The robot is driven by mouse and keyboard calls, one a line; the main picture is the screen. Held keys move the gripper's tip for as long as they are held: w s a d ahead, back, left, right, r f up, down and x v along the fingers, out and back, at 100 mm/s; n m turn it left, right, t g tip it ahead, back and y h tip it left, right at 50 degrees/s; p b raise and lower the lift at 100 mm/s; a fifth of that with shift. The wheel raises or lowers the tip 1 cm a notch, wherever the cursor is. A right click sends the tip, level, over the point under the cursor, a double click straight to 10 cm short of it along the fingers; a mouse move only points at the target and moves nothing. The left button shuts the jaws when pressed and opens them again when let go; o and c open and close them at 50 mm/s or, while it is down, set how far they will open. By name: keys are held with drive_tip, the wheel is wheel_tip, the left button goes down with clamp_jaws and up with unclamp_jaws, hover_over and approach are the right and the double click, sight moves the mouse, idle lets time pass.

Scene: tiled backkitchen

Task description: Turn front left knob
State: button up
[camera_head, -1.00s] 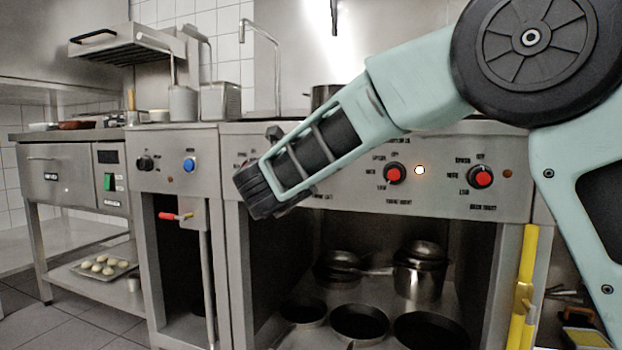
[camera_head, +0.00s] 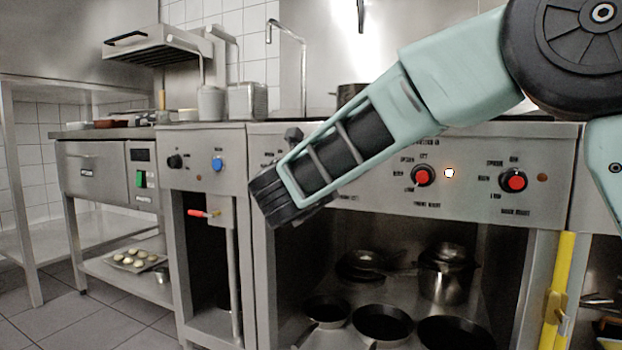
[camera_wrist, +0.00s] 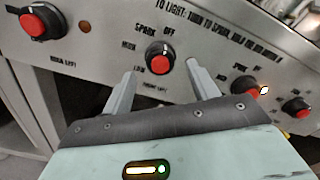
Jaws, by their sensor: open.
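The front left knob (camera_wrist: 160,57) is red with a black grip and a white mark, on the steel stove panel in the wrist view. Its label is printed below it, and the white mark points roughly up towards the OFF label. My gripper (camera_wrist: 162,68) is open, with one finger on each side of the knob in the picture. I cannot tell whether the fingers touch it. In the head view my wrist and forearm cover this knob, and my fingers are hidden.
A similar knob (camera_wrist: 40,21) is at the upper left of the wrist view. Two more red knobs, one (camera_head: 423,175) beside a lit lamp (camera_head: 449,173) and one (camera_head: 513,180) further right, show in the head view. Pans (camera_head: 383,322) stand below. A yellow bar (camera_head: 560,290) is at right.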

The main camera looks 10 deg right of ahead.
drive_tip(key=p+v, duration=0.3)
drive_tip(key=v, duration=1.1)
drive_tip(key=shift+a+r, duration=0.1)
drive_tip(key=s+a+f+n+g+y+p, duration=0.1)
drive_tip(key=a+n+y+p, duration=0.1)
drive_tip(key=a+n+y, duration=0.55)
drive_tip(key=s+a+f+n+y+p, duration=0.1)
drive_tip(key=a+f+n+y+p, duration=0.15)
drive_tip(key=n+y, duration=0.85)
drive_tip(key=s+f+n+g+h, duration=0.1)
drive_tip(key=s+f+n+g, duration=0.5)
drive_tip(key=s+n, duration=0.65)
drive_tip(key=s+d+f+n+g+h+p, duration=0.1)
drive_tip(key=s+d+f+n+g+h, duration=0.25)
drive_tip(key=s+d+n, duration=0.3)
drive_tip(key=s+d+f+n+g+h+p, duration=0.2)
drive_tip(key=s+d+n+g, duration=0.2)
drive_tip(key=s+d+n, duration=0.25)
wheel_tip(320, 180, up, 38)
drive_tip(key=d+p, duration=0.1)
drive_tip(key=p, duration=3.7)
drive_tip(key=shift+s+d+h, duration=0.2)
drive_tip(key=shift+d+h, duration=0.1)
drive_tip(key=shift+h, duration=0.1)
